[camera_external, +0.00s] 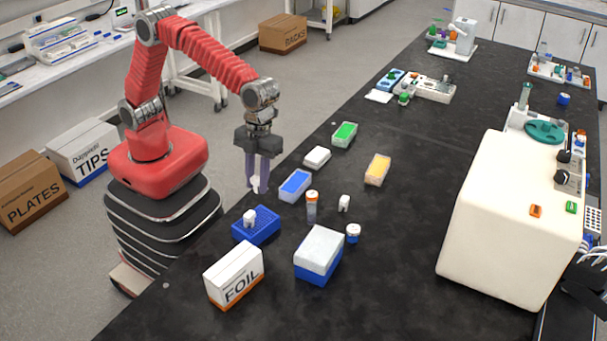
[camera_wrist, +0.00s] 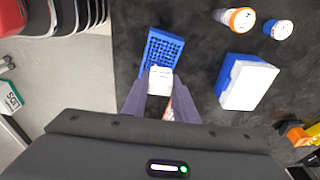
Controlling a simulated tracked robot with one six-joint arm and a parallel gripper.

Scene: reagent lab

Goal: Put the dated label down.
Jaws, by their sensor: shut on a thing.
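My gripper (camera_external: 257,186) is shut on a small white piece, which I take to be the dated label (camera_external: 256,182), and holds it above the bench's near left edge. In the wrist view the white label (camera_wrist: 161,76) shows between the purple fingers, with faint marks on it too small to read. The blue rack (camera_external: 266,228) lies just beyond and below my gripper, with a small white piece (camera_external: 249,216) on it. In the wrist view the blue rack (camera_wrist: 164,44) shows past the fingertips, partly hidden by the label.
A blue tray (camera_external: 295,186) lies right of my gripper. The dark bench (camera_external: 400,240) is clear before the large white machine (camera_external: 505,220).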

